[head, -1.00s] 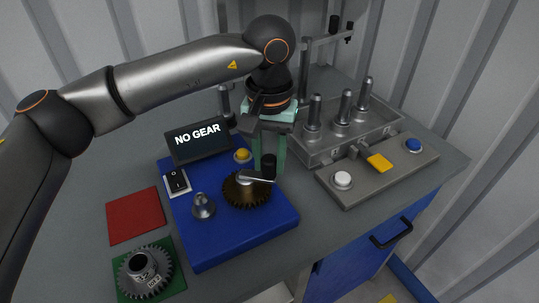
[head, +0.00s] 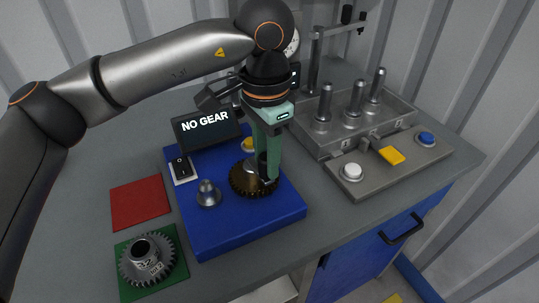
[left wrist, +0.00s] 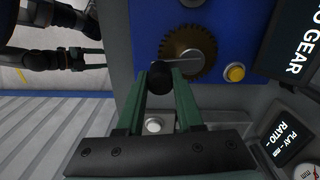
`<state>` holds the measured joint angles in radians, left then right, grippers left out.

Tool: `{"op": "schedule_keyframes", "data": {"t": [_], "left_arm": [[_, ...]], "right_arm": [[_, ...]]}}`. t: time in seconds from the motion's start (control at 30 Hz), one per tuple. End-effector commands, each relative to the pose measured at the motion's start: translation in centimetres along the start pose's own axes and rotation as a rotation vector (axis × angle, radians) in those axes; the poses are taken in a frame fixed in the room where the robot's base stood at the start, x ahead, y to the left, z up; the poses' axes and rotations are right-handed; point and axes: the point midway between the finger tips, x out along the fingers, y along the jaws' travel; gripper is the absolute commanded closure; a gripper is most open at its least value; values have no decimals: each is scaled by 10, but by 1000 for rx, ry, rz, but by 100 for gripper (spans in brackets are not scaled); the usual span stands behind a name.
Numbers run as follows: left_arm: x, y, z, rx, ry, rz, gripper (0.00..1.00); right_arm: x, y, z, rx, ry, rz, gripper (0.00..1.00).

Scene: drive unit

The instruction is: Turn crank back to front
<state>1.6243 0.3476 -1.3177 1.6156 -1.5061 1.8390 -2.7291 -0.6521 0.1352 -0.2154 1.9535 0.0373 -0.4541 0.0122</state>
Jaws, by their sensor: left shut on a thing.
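The crank's black knob (left wrist: 160,76) sits between the fingertips of my left gripper (left wrist: 160,82) in the left wrist view. My left gripper (head: 268,176) is shut on the knob and leans over the gear in the head view, hiding most of the crank. The silver crank arm (left wrist: 182,62) runs from the knob to the hub over a brown toothed gear (left wrist: 190,42). The same gear (head: 240,184) lies on the blue drive unit (head: 250,226). My right gripper (left wrist: 104,58) shows at the left of the left wrist view, open and apart from the unit.
A "NO GEAR" display (head: 206,126), a rocker switch (head: 182,168) and a metal cone post (head: 208,193) surround the gear. A grey gear (head: 146,262) sits on a green mat beside a red mat (head: 141,202). A grey fixture (head: 335,140) with pegs stands right.

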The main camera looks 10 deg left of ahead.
Motion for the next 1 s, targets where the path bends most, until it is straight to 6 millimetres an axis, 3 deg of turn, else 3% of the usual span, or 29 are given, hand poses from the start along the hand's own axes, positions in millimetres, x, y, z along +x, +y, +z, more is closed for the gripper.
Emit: {"op": "schedule_keyframes", "data": {"t": [0.6, 0.63, 0.87, 1.0], "left_arm": [[-1, 0, 2, 38, 1, 0, 100], [-1, 0, 2, 38, 1, 0, 61], [-1, 0, 2, 37, 0, 0, 35], [0, 0, 2, 37, 0, 0, 34]], "right_arm": [[0, -1, -1, -1, 1, -2, 34], [0, -1, -1, -1, 1, -2, 34], [0, -1, 0, -1, -1, -3, 34], [0, -1, 1, -1, -1, -2, 34]]}}
